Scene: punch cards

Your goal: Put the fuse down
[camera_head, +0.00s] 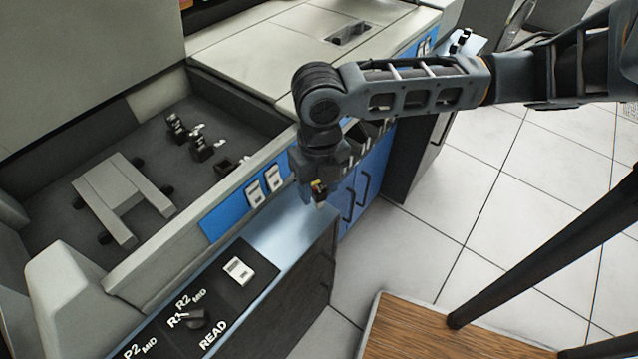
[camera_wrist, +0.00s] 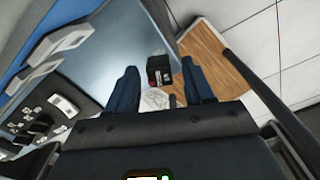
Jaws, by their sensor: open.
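The fuse (camera_wrist: 159,70) is a small dark block with a red marking. In the wrist view it sits between the two spread fingers of my gripper (camera_wrist: 160,80), with a gap on each side. It appears to stand near the end of the light blue ledge (camera_wrist: 110,50). In the head view the fuse (camera_head: 319,188) shows small and partly hidden below my gripper (camera_head: 318,192), over the right end of the ledge (camera_head: 285,232). Whether its base rests fully on the ledge is hard to tell.
A black control panel (camera_head: 225,283) with a white switch and a knob lies along the ledge at lower left. The open machine bay (camera_head: 70,195) is behind it. A wooden tabletop (camera_head: 430,335) is at lower right. Tiled floor lies beyond the ledge's end.

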